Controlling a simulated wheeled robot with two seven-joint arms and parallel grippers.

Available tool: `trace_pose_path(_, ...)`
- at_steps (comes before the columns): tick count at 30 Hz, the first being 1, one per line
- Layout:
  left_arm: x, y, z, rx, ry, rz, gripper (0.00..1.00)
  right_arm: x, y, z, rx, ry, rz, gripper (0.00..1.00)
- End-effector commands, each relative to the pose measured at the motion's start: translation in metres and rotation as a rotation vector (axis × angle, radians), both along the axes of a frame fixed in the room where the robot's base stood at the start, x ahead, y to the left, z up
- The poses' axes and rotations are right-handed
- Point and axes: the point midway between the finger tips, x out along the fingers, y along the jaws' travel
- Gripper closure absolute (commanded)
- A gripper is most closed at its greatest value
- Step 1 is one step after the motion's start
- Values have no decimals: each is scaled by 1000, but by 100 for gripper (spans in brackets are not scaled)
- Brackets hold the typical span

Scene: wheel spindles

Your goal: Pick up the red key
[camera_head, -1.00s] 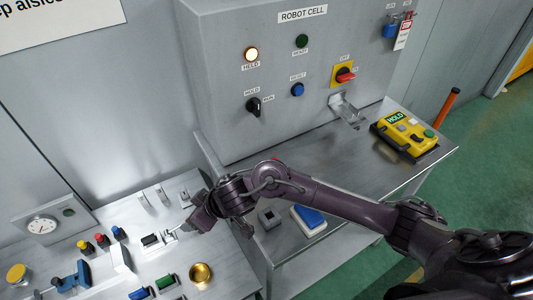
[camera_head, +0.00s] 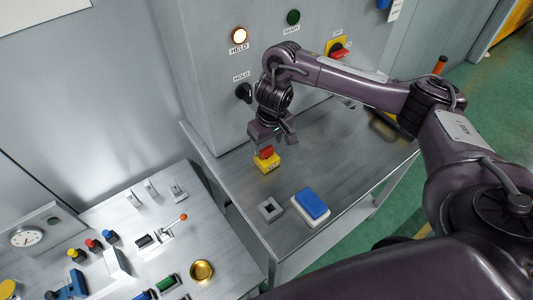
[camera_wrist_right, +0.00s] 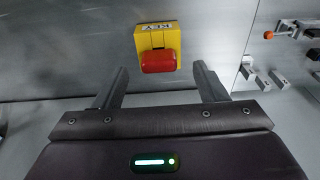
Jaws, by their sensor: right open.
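The red key (camera_head: 266,152) is a red block on a yellow base marked "KEY" (camera_head: 268,166), on the metal side table. In the right wrist view the red key (camera_wrist_right: 158,62) lies just ahead of the fingertips, near the middle of the gap, with its yellow base (camera_wrist_right: 157,40) beyond it. My right gripper (camera_head: 270,143) is over the key, pointing down, and partly hides it. Its two fingers are spread apart with nothing held between them (camera_wrist_right: 160,68). I cannot tell whether the fingers reach down beside the red part. My left gripper is not in view.
The robot cell cabinet stands behind. An orange-tipped lever (camera_head: 182,218), buttons and a brass bowl (camera_head: 202,270) are on the left panel.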

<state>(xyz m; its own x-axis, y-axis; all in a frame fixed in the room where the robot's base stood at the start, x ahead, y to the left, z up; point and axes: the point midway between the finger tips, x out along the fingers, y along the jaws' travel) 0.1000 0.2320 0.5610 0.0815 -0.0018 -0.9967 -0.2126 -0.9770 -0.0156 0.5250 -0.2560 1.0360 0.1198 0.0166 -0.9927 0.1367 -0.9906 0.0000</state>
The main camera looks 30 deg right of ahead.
Motion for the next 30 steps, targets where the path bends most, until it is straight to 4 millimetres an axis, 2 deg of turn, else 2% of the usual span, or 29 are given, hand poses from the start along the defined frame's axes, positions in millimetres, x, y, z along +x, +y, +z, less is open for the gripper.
trace_pose_path(1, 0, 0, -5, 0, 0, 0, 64, 0, 0, -13, 2, 5, -2, 35)
trace_pose_path(6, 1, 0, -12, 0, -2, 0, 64, 5, 0, -35, 1, 2, 0, 35)
trace_pose_path(16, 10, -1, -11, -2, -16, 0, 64, 7, 0, -39, 0, -1, 2, 35)
trace_pose_path(27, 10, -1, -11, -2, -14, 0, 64, 7, 0, -39, 0, -1, 2, 83)
trace_pose_path(30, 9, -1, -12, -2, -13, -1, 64, 7, 0, -39, 0, -1, 2, 83)
